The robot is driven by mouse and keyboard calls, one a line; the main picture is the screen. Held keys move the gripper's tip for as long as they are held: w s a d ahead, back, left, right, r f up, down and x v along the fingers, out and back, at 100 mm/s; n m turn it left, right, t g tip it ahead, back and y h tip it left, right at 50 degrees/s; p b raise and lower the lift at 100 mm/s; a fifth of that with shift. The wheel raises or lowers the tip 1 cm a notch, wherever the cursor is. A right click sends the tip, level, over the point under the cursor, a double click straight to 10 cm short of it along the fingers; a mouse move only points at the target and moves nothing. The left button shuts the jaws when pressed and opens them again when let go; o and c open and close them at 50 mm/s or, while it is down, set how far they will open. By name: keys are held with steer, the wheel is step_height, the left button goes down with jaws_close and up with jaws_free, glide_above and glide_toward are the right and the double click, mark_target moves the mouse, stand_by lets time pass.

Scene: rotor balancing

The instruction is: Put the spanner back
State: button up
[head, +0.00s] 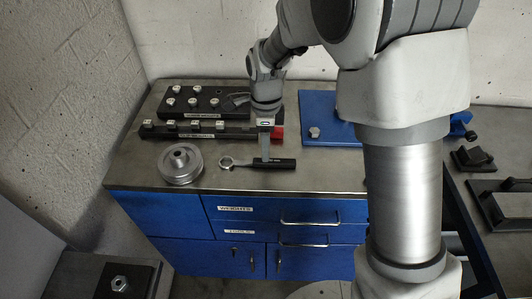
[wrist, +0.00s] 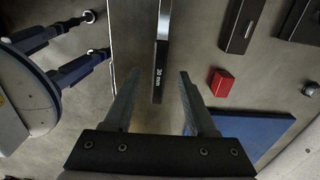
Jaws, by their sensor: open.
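The spanner (head: 271,163) lies flat on the worktop near its front edge, its bright ring end to the left and its black handle to the right. In the wrist view its black handle (wrist: 160,80), marked "30 mm", shows between and just beyond the fingertips; the ring end is out of that view. My gripper (head: 266,158) is right over the handle, pointing down. In the wrist view my gripper (wrist: 159,73) is open with a finger on either side of the handle. I cannot tell whether the fingers touch it.
The TOOLS drawer (head: 262,234) and the WEIGHTS drawer (head: 262,210) are shut. A grey rotor (head: 180,165) stands left of the spanner. Behind are a black rail (head: 240,134), a black block of weights (head: 215,96), a red block (head: 277,132) and a blue plate (head: 318,104).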

step_height(320, 180, up, 8)
steer(key=shift+f, duration=0.2)
steer(key=s+d+r+n+t, duration=0.2)
steer(key=s+d+r+n, duration=0.3)
steer(key=s+d+n, duration=0.3)
steer(key=s+d+r+n+t, duration=0.3)
steer(key=s+d+r+n, duration=0.3)
steer(key=s+d+n, duration=0.3)
steer(key=s+d, duration=0.2)
steer(key=shift+s+r+t, duration=0.2)
steer(key=shift+s+t, duration=0.1)
steer(key=shift+s, duration=0.05)
steer(key=shift+a, duration=0.1)
